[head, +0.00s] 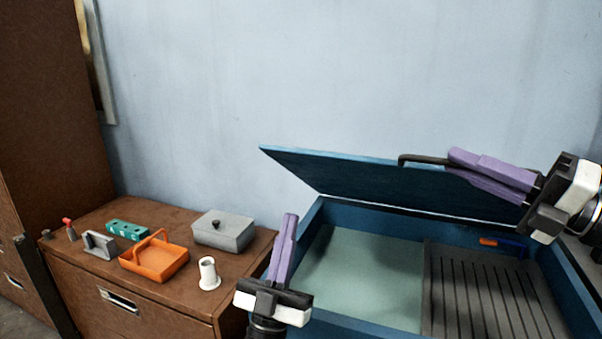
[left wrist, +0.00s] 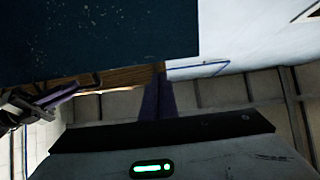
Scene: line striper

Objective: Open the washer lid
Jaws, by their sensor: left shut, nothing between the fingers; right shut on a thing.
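The washer is a blue open-topped box (head: 360,214) at the lower right of the head view. Its dark blue lid (head: 340,174) is raised and tilted above the back edge, with the inside of the box showing. A black bar handle (head: 415,158) sits on the lid's edge. My right gripper (head: 452,165) is shut on the handle. My left gripper (head: 289,220) is shut and empty, pointing up at the washer's left side. In the left wrist view the lid's dark panel (left wrist: 100,40) fills the upper left, above my left fingers (left wrist: 158,95).
The washer holds a pale green basin (head: 365,270), a dark ribbed rack (head: 485,295) and an orange-blue item (head: 503,244). A brown cabinet (head: 150,290) at left carries an orange caddy (head: 155,258), a grey box (head: 223,232) and a white cylinder (head: 208,273). A wall stands behind.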

